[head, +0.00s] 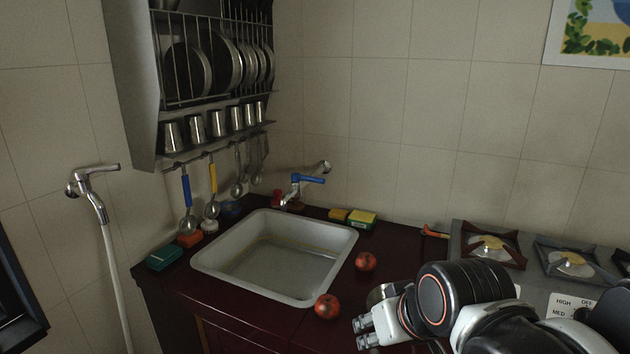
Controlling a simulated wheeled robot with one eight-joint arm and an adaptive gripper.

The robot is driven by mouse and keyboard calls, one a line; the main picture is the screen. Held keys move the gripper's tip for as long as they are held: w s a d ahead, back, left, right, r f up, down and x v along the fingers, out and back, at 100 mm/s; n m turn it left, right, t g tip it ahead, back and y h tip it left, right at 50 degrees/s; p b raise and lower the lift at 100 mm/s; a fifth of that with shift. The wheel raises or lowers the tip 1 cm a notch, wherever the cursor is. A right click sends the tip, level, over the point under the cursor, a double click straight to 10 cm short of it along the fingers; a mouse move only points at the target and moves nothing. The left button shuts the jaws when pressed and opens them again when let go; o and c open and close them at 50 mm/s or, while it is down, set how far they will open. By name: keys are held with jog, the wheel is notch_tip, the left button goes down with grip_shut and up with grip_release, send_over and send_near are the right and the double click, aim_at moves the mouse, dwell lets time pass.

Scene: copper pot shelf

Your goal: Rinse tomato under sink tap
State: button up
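One red tomato (327,306) rests on the dark red counter (215,311) at the sink's front right corner. A second tomato (366,262) lies on the counter just right of the sink. The white sink (214,272) looks empty inside. The tap (295,188) with a blue lever is on the back wall, its spout over the sink's back edge; I see no water running. My gripper (358,332) is at the lower right, a little right of the nearer tomato and apart from it. Its fingertips point left with a gap between them, and nothing is held.
Sponges (352,217) lie behind the sink, and a green box (164,257) stands at its left. A stove (510,273) is at the right. A dish rack (215,70) with hanging ladles (211,205) is above the sink's left. A wall tap with a hose (95,200) is far left.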

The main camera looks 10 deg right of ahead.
jog(key=w+r+n+y+p, duration=0.25)
jog(key=w+r, duration=0.25)
jog(key=w, duration=1)
jog(key=w+r+n+y+p, duration=0.1)
jog(key=w+r+y+p, duration=0.3)
jog(key=w, duration=1.1)
jog(key=n+t+y+p, duration=0.3)
jog(key=n+t+y, duration=0.15)
jog(key=y, duration=0.25)
send_near(300, 178)
jog(key=shift+g, duration=0.45)
jog(key=w+a+b, duration=0.1)
jog(key=w, duration=0.1)
jog(key=w+a+b, duration=0.2)
jog(key=shift+a, duration=0.1)
jog(key=shift+c, duration=0.6)
grip_shut()
